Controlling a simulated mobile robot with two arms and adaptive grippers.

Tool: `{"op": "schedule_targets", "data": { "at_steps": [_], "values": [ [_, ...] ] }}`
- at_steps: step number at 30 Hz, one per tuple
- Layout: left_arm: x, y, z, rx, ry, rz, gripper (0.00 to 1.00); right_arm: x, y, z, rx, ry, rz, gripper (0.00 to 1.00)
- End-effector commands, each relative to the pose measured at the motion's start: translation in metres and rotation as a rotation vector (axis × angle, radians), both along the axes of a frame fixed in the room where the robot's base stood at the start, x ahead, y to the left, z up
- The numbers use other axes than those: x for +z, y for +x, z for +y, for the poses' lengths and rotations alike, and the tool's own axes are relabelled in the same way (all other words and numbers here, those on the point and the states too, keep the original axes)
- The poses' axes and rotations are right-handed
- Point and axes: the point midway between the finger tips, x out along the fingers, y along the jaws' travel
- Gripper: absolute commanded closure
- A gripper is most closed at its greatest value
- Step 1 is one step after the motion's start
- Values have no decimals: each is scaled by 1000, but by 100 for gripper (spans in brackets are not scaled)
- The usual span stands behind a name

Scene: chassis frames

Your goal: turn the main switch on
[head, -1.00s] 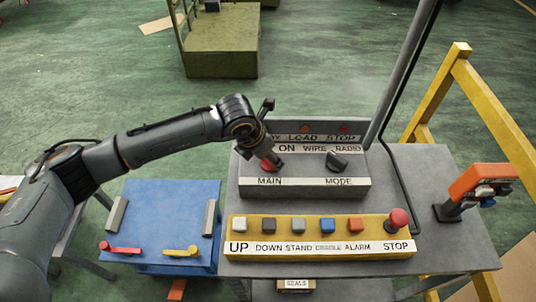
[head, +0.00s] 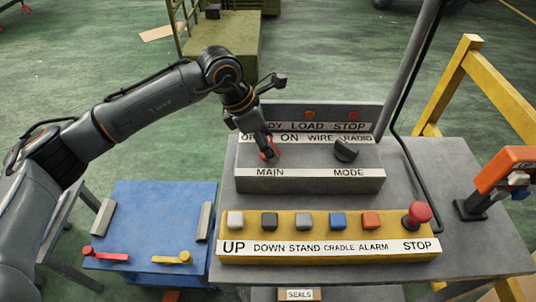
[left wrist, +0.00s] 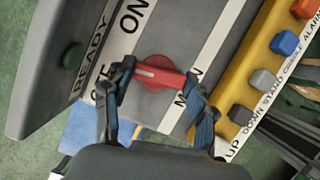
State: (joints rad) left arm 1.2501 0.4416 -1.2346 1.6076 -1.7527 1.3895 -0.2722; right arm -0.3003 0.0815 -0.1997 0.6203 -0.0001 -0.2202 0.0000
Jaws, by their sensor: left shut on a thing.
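The main switch is a red rotary knob (head: 269,154) on the grey upper panel, above the MAIN label. My left gripper (head: 267,147) comes down over it and hides part of it in the head view. In the left wrist view, its two fingers (left wrist: 160,82) are at opposite ends of the red knob's bar (left wrist: 160,74), shut on it. A white mark on the bar lies at the end towards the OFF lettering, which a finger partly covers. The ON lettering (left wrist: 133,15) is further up. My right gripper is out of view.
The black mode switch (head: 345,151) is right of the main switch. A yellow button box (head: 228,257) with several buttons and a red stop button (head: 418,212) stands in front. A grey pole (head: 408,70) rises behind. A blue table (head: 150,210) is at left.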

Motion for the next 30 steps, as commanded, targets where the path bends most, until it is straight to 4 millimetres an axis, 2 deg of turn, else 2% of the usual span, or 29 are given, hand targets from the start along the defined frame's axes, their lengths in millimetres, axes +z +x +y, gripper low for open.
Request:
{"op": "schedule_targets", "data": {
  "at_steps": [1,12,21,30],
  "values": [
    [-6,2,0,-43,-1,-3,75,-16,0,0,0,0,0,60],
    [-4,3,-1,-395,-3,-2,75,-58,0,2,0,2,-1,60],
    [-1,5,-2,-672,-1,-1,75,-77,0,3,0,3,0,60],
    [0,6,-2,-883,0,-1,75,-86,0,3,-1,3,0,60]
  ]
}}
